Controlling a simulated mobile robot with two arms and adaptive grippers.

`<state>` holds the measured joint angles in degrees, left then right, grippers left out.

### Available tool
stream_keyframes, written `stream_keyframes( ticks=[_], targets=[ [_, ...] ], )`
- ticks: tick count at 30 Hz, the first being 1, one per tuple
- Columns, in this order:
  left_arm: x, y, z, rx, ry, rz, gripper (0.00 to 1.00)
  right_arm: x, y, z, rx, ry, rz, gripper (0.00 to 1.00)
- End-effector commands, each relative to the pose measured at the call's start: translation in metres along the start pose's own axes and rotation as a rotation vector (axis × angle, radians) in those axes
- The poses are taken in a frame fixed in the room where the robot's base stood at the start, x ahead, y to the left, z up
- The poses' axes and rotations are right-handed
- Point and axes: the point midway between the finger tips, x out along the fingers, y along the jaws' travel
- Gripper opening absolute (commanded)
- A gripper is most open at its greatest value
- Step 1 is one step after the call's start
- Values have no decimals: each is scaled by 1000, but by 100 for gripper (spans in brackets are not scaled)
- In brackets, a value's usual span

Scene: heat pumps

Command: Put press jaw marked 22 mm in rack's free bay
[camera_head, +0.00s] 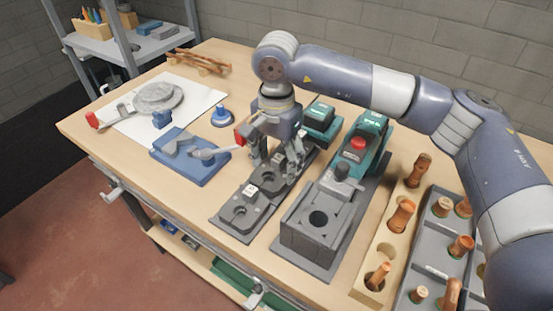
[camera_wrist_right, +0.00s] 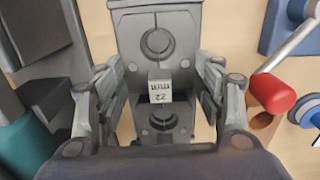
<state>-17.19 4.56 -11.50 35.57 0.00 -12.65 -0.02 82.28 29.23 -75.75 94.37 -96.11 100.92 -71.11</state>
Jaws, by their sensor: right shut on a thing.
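The dark grey rack (camera_head: 229,221) lies on the bench, with round features along its length. The press jaw marked 22 mm (camera_wrist_right: 162,118) is a dark grey block with a round hole. Its white label (camera_wrist_right: 160,90) reads upside down in the right wrist view and shows in the head view (camera_head: 251,189). My right gripper (camera_head: 275,168) points down over the rack and is shut on this jaw, one finger on each side (camera_wrist_right: 162,105). I cannot tell whether the jaw rests fully in a bay. The fingers hide the rack's far part. My left gripper is not in view.
A press tool station (camera_head: 318,240) stands close to the right of the rack. A blue tray (camera_head: 180,166) with a red-handled tool is to the left. A wooden block (camera_head: 378,252) with copper fittings and a grey fittings tray (camera_head: 440,233) are at the right.

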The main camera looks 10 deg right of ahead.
Motion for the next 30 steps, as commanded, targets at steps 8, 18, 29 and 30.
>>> stream_keyframes(
  ticks=[8, 18, 29, 30],
  targets=[
    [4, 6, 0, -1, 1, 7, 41, 4, 0, 0, 0, 0, -2, 0],
    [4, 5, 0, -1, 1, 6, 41, 5, 0, 0, 0, 0, -1, 86],
    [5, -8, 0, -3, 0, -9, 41, -1, 0, 0, 0, 1, 0, 86],
    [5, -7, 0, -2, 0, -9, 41, -5, 0, -1, 1, 2, -1, 86]
  ],
)
